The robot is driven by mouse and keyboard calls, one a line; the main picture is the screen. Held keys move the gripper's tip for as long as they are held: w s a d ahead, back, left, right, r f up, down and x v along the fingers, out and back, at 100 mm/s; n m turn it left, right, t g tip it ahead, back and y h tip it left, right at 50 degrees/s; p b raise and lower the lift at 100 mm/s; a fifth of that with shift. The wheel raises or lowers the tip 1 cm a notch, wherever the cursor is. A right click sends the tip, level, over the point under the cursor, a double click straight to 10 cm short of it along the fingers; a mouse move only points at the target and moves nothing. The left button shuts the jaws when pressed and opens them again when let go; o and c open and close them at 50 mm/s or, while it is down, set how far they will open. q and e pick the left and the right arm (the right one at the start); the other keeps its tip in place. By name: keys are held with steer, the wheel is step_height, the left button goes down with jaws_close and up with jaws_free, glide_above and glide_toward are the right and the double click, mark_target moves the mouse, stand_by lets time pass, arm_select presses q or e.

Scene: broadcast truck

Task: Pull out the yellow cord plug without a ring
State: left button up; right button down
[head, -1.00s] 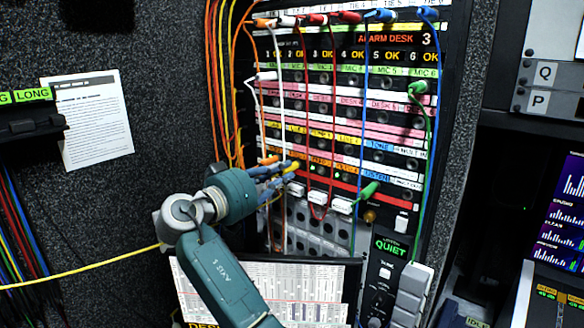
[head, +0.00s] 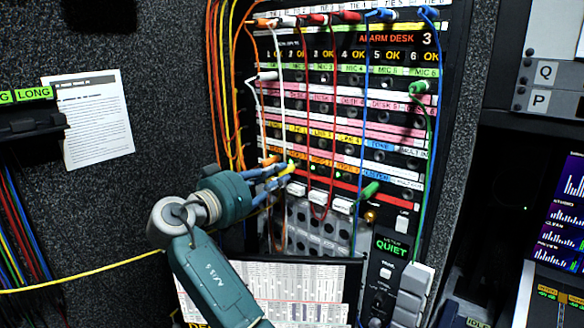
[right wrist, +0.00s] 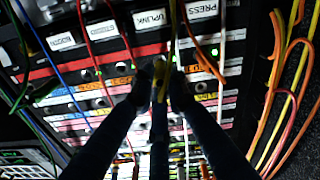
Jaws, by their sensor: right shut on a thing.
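My right gripper (head: 284,171) is shut on the yellow plug (head: 290,167) at the lower left of the patch panel (head: 335,128). In the right wrist view the gripper's dark fingers (right wrist: 158,72) close around the yellow plug (right wrist: 160,88), in front of the orange-labelled row. Whether the plug's tip is still in its jack cannot be told. No ring can be made out on it. A yellow cord (head: 85,269) runs in from the left and passes behind my arm. My left gripper is not in view.
White, red, blue and green cords hang across the panel close to my gripper. An orange plug (head: 269,161) sits just left of it. A green plug (head: 368,191) is to the right. A printed sheet on a screen or board (head: 300,290) stands below.

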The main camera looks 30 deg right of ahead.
steer(key=shift+s+a, duration=0.2)
steer(key=shift+a, duration=0.35)
stand_by(0.6)
steer(key=shift+b+v, duration=0.7)
steer(key=shift+v, duration=1.05)
steer(key=b+v, duration=0.1)
steer(key=v, duration=0.2)
